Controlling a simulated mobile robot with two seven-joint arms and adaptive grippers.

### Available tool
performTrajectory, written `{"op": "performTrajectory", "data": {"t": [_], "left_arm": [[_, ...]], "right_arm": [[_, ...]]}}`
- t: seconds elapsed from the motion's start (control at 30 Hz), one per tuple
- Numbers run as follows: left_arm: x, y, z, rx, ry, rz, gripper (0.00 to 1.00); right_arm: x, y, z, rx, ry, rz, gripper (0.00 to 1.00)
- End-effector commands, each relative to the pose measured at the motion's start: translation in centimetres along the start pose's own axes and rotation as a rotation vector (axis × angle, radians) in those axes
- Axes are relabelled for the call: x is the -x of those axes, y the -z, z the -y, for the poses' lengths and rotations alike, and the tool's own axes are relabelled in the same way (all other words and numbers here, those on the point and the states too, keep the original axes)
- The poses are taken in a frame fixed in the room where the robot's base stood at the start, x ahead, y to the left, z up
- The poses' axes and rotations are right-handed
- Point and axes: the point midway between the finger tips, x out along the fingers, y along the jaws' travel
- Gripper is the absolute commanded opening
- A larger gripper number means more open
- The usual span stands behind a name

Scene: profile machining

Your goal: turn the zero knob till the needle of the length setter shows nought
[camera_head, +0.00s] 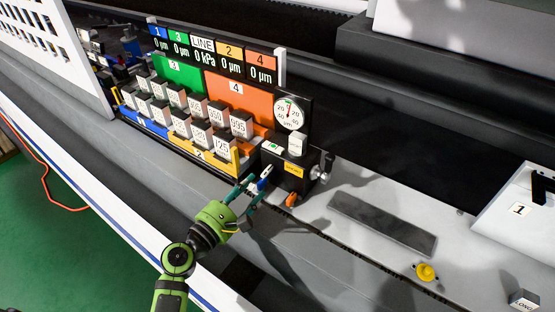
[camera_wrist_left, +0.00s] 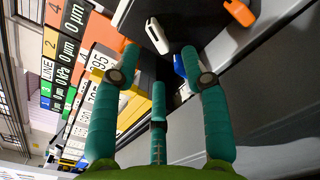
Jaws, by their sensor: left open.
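The length setter is a black box (camera_head: 288,170) with a round white dial (camera_head: 290,113) above it. A dark needle and a small coloured mark show near the dial's top, but the exact reading is too small to tell. A silver knob (camera_head: 324,166) is on the box's right side; I cannot tell for sure which part is the zero knob. My left gripper (camera_head: 257,184) is open at the box's front left. A white-and-blue part (camera_head: 266,175) is close to its fingertips. In the left wrist view, a white lever (camera_wrist_left: 157,36) and a blue part (camera_wrist_left: 180,66) lie by the fingers; contact is unclear.
A rack of numbered grey blocks (camera_head: 200,132) stands left of the setter, under display panels (camera_head: 210,52). An orange part (camera_head: 291,200) sits at the box's front. A dark plate (camera_head: 383,222) and a yellow knob (camera_head: 426,272) lie to the right.

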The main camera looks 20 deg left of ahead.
Motion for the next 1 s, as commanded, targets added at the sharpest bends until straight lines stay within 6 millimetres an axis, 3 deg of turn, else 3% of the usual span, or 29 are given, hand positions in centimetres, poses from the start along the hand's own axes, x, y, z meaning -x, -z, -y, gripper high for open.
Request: {"op": "performTrajectory", "data": {"t": [0.17,0.37,0.5,0.87,0.97,1.0], "left_arm": [[-1.8,-0.2,-0.2,0.015,-0.006,0.002,0.45],[-5.0,-0.2,-0.2,0.011,-0.003,0.001,0.45],[-6.4,0.0,-0.1,0.011,-0.003,0.000,0.45],[-7.0,0.1,0.0,0.007,-0.002,-0.001,0.45],[-7.0,0.1,0.0,0.007,-0.002,-0.001,0.05],[-7.0,0.1,0.0,0.007,-0.002,-0.001,0.00]], "right_arm": [[0.7,0.0,-0.2,-0.004,-0.003,-0.005,0.52],[1.6,-1.7,0.1,-0.005,0.001,0.020,0.52],[1.8,-1.4,0.0,-0.006,0.000,0.017,0.52],[1.8,-0.2,-0.2,-0.006,-0.003,0.000,0.52],[1.8,-0.2,-0.2,-0.005,-0.003,0.001,0.52],[1.8,-0.2,-0.2,-0.005,-0.003,0.001,0.52]]}}
